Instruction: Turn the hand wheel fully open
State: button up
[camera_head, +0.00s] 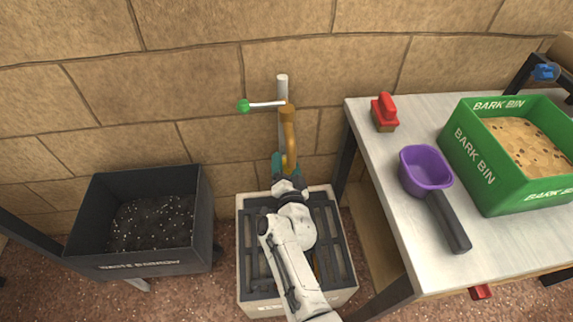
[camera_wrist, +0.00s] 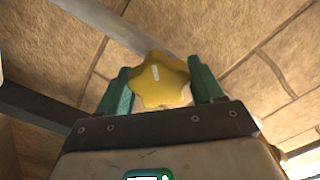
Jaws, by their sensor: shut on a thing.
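The hand wheel (camera_wrist: 160,82) is a yellow, star-shaped knob with a short white mark on its face, seen in the wrist view. My gripper (camera_wrist: 162,72) has its two teal fingers on either side of the wheel and is shut on it. In the head view my gripper (camera_head: 285,164) is at the lower end of a brass-coloured curved pipe (camera_head: 290,135) by the wall. The wheel is mostly hidden there by the gripper.
A lever with a green ball (camera_head: 243,106) sticks out left above the pipe. A slatted crate (camera_head: 247,210) stands below my arm. A dark soil bin (camera_head: 205,225) is at left. A table (camera_head: 400,240) at right holds a purple scoop (camera_head: 426,170), red-handled brush (camera_head: 385,112) and green bark bin (camera_head: 480,165).

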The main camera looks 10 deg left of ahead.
jog(key=n, duration=0.5)
jog(key=shift+a+n, duration=0.1)
jog(key=shift+n, duration=0.3)
jog(key=shift+c, duration=0.2)
jog(key=shift+p, duration=0.3)
jog(key=shift+r+n, duration=0.2)
jog(key=shift+n, duration=0.2)
jog(key=o, duration=1)
jog(key=shift+f, duration=0.1)
jog(key=shift+s, duration=0.1)
jog(key=p+v, duration=0.7)
jog(key=v, duration=0.3)
jog(key=shift+s, duration=0.35)
